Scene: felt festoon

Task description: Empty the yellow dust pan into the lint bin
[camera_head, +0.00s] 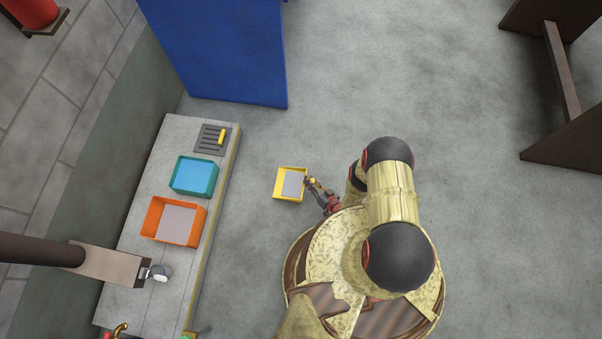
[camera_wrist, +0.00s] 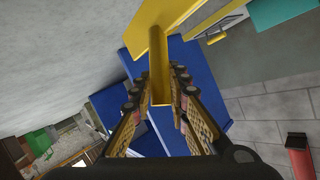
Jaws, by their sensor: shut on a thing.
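The yellow dust pan (camera_head: 277,183) is a shallow square tray with a grey inside, held over the floor just right of the bench. My gripper (camera_head: 312,182) is at its right side. In the wrist view my gripper (camera_wrist: 166,80) is shut on the pan's yellow handle (camera_wrist: 159,62), and part of the pan (camera_wrist: 170,12) shows beyond. On the bench stand an orange bin (camera_head: 152,217) with a grey inside and a teal bin (camera_head: 193,162). I cannot tell by label which is the lint bin. Whether the grey in the pan is lint is unclear.
The low grey bench (camera_head: 150,180) has a yellow front edge. A dark slotted grate with a yellow bar (camera_head: 221,137) lies at its far end. A tall blue panel (camera_head: 225,50) stands behind. A brown post and arm (camera_head: 105,262) overhang the near end. Open floor lies between pan and bench.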

